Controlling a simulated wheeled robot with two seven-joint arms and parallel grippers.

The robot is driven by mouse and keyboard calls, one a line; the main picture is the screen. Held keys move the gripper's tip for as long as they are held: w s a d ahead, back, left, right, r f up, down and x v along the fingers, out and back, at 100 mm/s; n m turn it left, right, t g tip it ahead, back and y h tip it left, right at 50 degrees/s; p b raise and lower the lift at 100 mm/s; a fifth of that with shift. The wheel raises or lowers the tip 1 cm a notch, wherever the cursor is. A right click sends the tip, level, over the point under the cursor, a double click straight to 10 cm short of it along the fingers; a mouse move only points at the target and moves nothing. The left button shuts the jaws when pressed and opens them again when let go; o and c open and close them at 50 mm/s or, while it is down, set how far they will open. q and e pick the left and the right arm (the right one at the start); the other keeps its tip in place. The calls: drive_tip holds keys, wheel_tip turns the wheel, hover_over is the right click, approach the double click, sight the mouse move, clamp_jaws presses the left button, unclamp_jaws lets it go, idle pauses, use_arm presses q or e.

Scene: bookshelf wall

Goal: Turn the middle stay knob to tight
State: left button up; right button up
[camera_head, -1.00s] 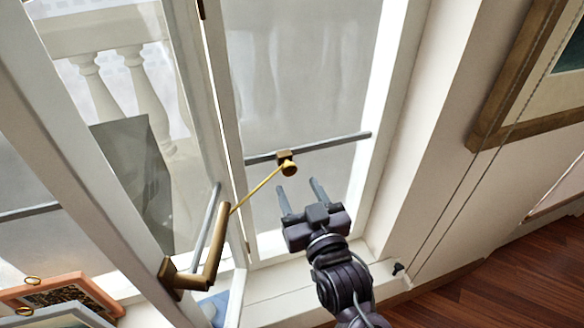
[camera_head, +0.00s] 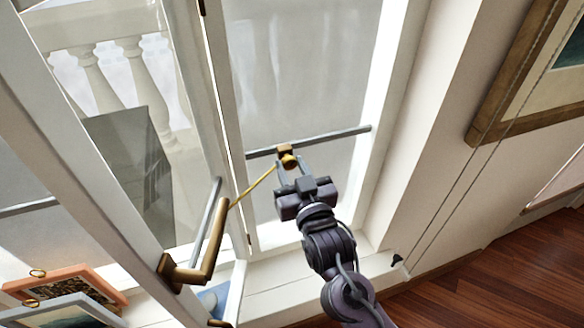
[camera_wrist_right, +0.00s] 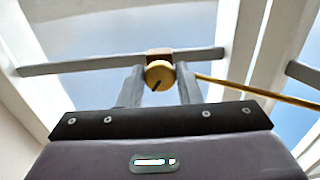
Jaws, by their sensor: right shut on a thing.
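The brass stay knob (camera_head: 288,160) sits on a brown block on the grey horizontal bar (camera_head: 345,134) across the window. It also shows in the right wrist view (camera_wrist_right: 159,75) as a round brass face with a dark mark pointing to the lower left. A thin brass stay rod (camera_head: 253,187) runs from it to the open window sash. My right gripper (camera_head: 290,165) is at the knob, one finger on each side, shut on it. In the right wrist view the fingers (camera_wrist_right: 158,84) flank the knob. My left gripper is not in view.
A brown window handle (camera_head: 210,250) stands on the open sash at lower left. Framed pictures (camera_head: 65,290) lie at the bottom left. A framed picture (camera_head: 520,85) hangs on the right wall, with cords beside it. The wooden floor at lower right is clear.

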drive_tip(key=shift+m, duration=0.3)
drive_tip(key=m, duration=0.5)
drive_tip(key=shift+p, duration=0.3)
drive_tip(key=m, duration=0.5)
drive_tip(key=shift+m, duration=0.3)
drive_tip(key=o, duration=1)
drive_tip(key=shift+c, duration=0.2)
drive_tip(key=shift+s, duration=0.1)
